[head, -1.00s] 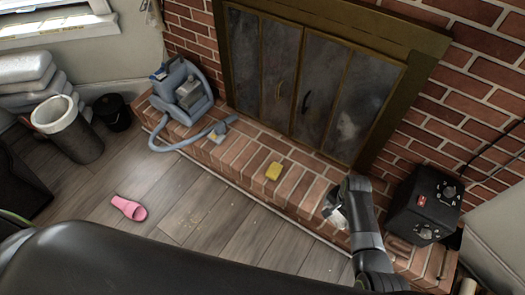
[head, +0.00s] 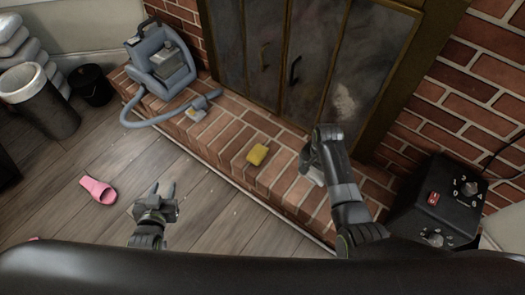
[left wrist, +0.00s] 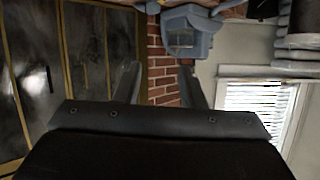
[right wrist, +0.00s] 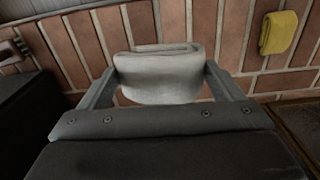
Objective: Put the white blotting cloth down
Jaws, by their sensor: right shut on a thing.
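The white blotting cloth (right wrist: 160,78) is a folded, rolled pad held between the two fingers of my right gripper (right wrist: 158,84) in the right wrist view. I cannot tell whether the cloth touches the bricks. My left gripper (head: 158,190) is open and empty over the wooden floor. Its spread fingers also show in the left wrist view (left wrist: 160,85).
A blue-grey cleaning machine (head: 162,62) with a hose stands at the hearth's left end. A black box with dials (head: 440,200) is at right. A pink slipper (head: 98,189) and a bin (head: 40,105) are on the left floor.

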